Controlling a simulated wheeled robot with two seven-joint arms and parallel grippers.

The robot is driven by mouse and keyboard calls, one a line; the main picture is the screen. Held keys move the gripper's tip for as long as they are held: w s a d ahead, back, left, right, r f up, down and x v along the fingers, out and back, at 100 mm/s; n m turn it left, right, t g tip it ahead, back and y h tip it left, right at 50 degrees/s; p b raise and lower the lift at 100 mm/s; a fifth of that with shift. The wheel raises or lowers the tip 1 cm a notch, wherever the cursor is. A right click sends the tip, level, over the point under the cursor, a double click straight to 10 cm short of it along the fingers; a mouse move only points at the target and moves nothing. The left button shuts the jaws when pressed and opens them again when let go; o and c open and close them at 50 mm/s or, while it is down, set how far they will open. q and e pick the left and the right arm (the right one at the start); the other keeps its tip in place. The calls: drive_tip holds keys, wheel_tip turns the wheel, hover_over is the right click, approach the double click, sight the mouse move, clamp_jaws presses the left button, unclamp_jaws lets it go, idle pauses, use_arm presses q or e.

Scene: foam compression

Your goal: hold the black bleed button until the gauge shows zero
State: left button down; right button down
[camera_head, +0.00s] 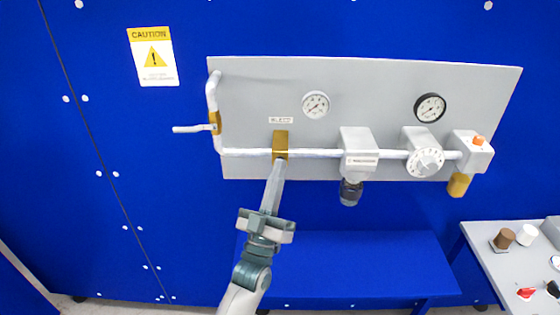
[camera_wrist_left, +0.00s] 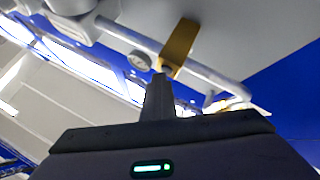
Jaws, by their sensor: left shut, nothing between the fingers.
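A brass bleed block (camera_head: 280,139) sits on the white pipe under a small label that seems to read BLEED. My left gripper (camera_head: 281,161) is shut and empty, its fingertips at the lower edge of this block. In the left wrist view the fingertips (camera_wrist_left: 160,78) meet the near end of the brass block (camera_wrist_left: 181,42). I cannot tell contact from a tiny gap. The black button is not visible; the fingertips may cover it. A white-rimmed gauge (camera_head: 315,104) is above and right of the block, and a black-rimmed gauge (camera_head: 430,107) is farther right. Their needles are too small to read.
The grey panel (camera_head: 375,80) also carries a filter unit (camera_head: 357,150), a round dial (camera_head: 425,162) and an orange-topped valve (camera_head: 478,141). A lever (camera_head: 190,129) sticks out at left. A blue bench (camera_head: 345,265) stands below; a side table (camera_head: 490,243) holds small parts.

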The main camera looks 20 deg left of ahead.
use_arm(q)
drive_tip(key=shift+s, duration=0.1)
drive_tip(key=shift+s+d, duration=0.2)
drive_tip(key=shift+s, duration=0.45)
drive_tip(key=shift+f, duration=0.1)
drive_tip(key=s+p, duration=0.1)
drive_tip(key=s, duration=0.1)
drive_tip(key=s+d, duration=0.1)
drive_tip(key=s, duration=0.1)
drive_tip(key=shift+s+d+p, duration=0.2)
drive_tip(key=shift+s+p, duration=0.15)
drive_tip(key=shift+s, duration=0.05)
